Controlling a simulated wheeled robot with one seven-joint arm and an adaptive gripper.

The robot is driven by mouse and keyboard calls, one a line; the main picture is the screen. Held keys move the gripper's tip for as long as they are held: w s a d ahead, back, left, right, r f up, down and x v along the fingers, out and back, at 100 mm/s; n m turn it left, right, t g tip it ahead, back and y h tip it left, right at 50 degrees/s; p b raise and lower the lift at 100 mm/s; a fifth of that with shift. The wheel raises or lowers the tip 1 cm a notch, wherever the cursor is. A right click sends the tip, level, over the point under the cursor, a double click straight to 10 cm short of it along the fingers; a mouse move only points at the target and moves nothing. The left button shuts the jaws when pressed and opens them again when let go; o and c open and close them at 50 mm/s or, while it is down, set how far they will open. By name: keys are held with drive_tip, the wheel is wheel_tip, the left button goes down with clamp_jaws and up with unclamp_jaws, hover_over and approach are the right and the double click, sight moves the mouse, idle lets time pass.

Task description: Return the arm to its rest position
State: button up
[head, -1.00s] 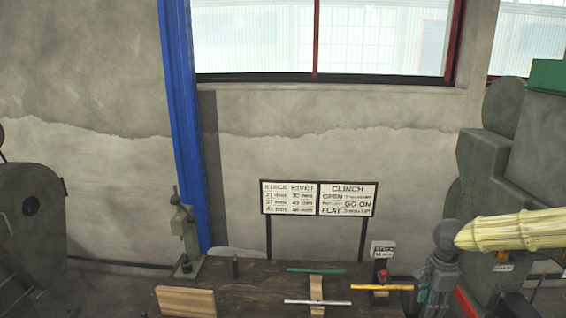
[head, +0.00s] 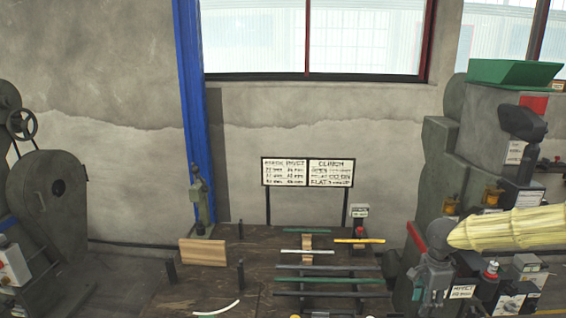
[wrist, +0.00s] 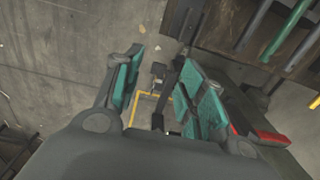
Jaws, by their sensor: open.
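My arm, with a pale yellow sleeve, comes in from the right edge of the head view and bends down at a grey joint. Its gripper end (head: 425,285) hangs in front of the right-hand machine, to the right of the bench; its fingertips are hard to make out there. In the wrist view my gripper (wrist: 163,95) is open, its two teal-padded fingers well apart. Nothing is held between them; concrete floor, a yellow bar and dark parts show beyond.
The dark wooden bench (head: 165,297) carries several rods, a wooden block (head: 203,252) and small posts. A press machine (head: 55,205) stands at left, another machine (head: 440,170) with a green tray (head: 515,72) at right. A sign board (head: 307,172) stands behind the bench.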

drive_tip(key=s+a+f+n+t+h+b, duration=0.1)
drive_tip(key=s+a+f+n, duration=0.3)
drive_tip(key=f, duration=0.4)
drive_tip(key=s+a+f+n+t+h, duration=0.1)
drive_tip(key=s+a+f+n+h, duration=0.15)
drive_tip(key=s+f, duration=0.4)
drive_tip(key=s+a+f+n+t+b, duration=0.15)
drive_tip(key=s+f+n, duration=0.25)
drive_tip(key=f, duration=0.5)
drive_tip(key=s+a+f+n+g+y, duration=0.1)
drive_tip(key=s+a+f+n, duration=0.1)
drive_tip(key=s, duration=0.6)
drive_tip(key=s+a+f+n+g+y, duration=0.1)
drive_tip(key=s+a+f+n, duration=0.1)
drive_tip(key=s, duration=0.6)
drive_tip(key=s+a+f+n+g+y, duration=0.1)
drive_tip(key=s+a+f+n, duration=0.1)
drive_tip(key=s+a, duration=0.3)
drive_tip(key=s+n, duration=0.1)
drive_tip(key=s, duration=0.2)
drive_tip(key=shift+s+a+f+n+g, duration=0.15)
drive_tip(key=shift+s+f+n+g, duration=0.15)
drive_tip(key=shift+f+n+g, duration=0.05)
